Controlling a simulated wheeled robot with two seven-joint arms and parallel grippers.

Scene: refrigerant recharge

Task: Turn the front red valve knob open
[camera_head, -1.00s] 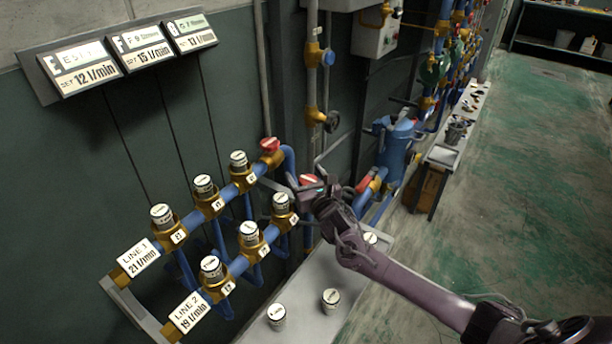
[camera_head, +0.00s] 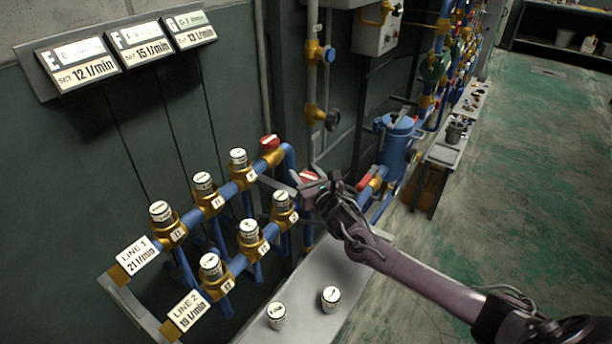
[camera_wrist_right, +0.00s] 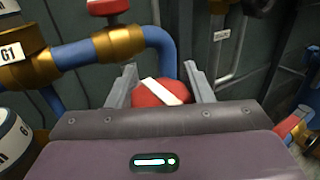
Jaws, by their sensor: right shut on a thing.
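The front red valve knob (camera_head: 308,176) has a white bar on top and sits at the end of the lower, LINE 2 pipe. In the right wrist view the knob (camera_wrist_right: 160,93) lies between the two grey fingers, its white bar slanting down to the right. My right gripper (camera_wrist_right: 160,82) is shut on the knob, one finger on each side. In the head view my right gripper (camera_head: 311,187) covers much of the knob and its valve body. My left gripper is not in view.
A second red knob (camera_head: 269,142) stands on the upper pipe, close behind. Several white-capped canisters (camera_head: 248,231) sit on the two blue pipes to the left. A grey bench (camera_head: 318,270) with loose canisters lies below. A blue tank (camera_head: 396,145) stands at the right.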

